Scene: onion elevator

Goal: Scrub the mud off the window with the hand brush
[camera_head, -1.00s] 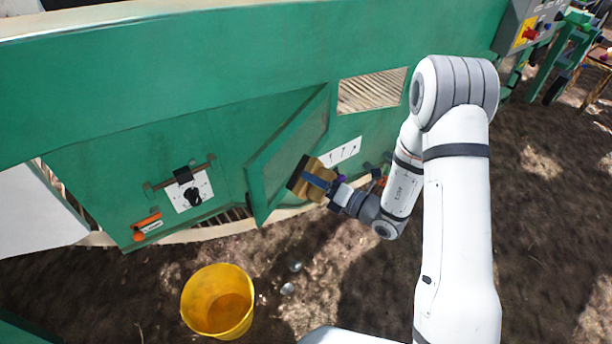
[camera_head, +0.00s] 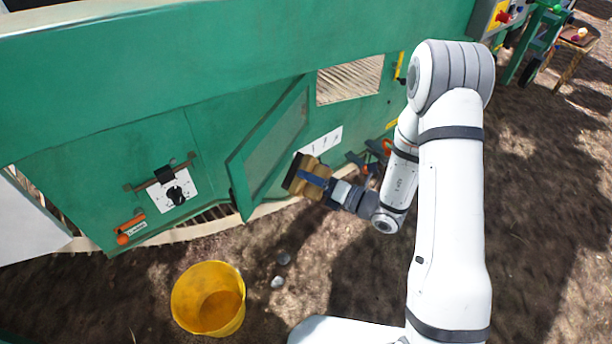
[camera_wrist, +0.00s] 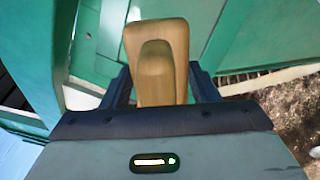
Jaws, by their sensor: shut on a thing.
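My gripper (camera_head: 318,182) is shut on the hand brush (camera_head: 309,172), a wooden block with a dark bristle side facing left. The brush also shows in the wrist view (camera_wrist: 157,60), its wooden back between my two fingers. The window (camera_head: 278,143) is a greyish, dull pane in a green frame (camera_head: 240,190) that stands open from the green wall. The brush is just right of the window's lower part in the head view. I cannot tell whether the bristles touch the pane. Mud on the pane is not clear at this size.
A yellow bucket (camera_head: 208,298) stands on the dirt ground at the lower left, with small stones (camera_head: 280,282) beside it. The green wall holds a latch on a white plate (camera_head: 174,190), an orange handle (camera_head: 130,228) and a slatted opening (camera_head: 350,80).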

